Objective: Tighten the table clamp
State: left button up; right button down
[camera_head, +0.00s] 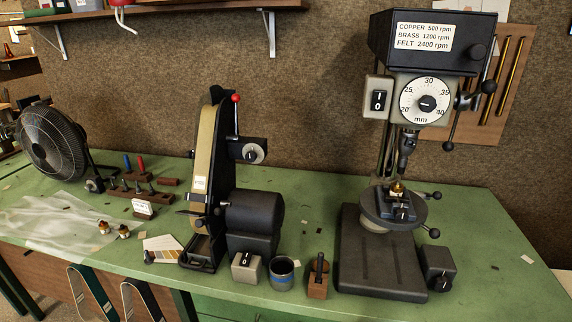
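The drill press (440,45) stands at the right of the green bench. Its round table (376,208) sits above the dark base (372,262) and carries a small vise (402,212) with a brass piece (397,188) in it, under the chuck (407,143). Two black ball-ended levers stick out at the right of the round table, an upper one (436,195) and a lower one (433,232). I cannot tell which is the table clamp, or whether it is tight. Neither of my grippers is in view.
A belt sander (262,217) stands left of the press. A switch box (246,267), a cup (281,273) and a wooden block with a tool (318,277) line the front. A fan (52,143) is far left. The bench right of the press (500,255) is mostly clear.

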aim_at(437, 195)
jog(key=z, duration=1.25)
jog(key=l+u, duration=0.1)
jog(key=u, duration=1)
jog(key=l+u, duration=0.9)
jog(key=u, duration=0.2)
jog(key=k+l+u, duration=0.1)
jog(key=l, duration=0.25)
jog(key=k+l, duration=0.2)
jog(key=k+l+u, duration=0.15)
jog(key=l, duration=0.25)
jog(key=k+j+z, duration=0.2)
jog(key=i+l+u, duration=0.2)
jog(key=l, duration=0.15)
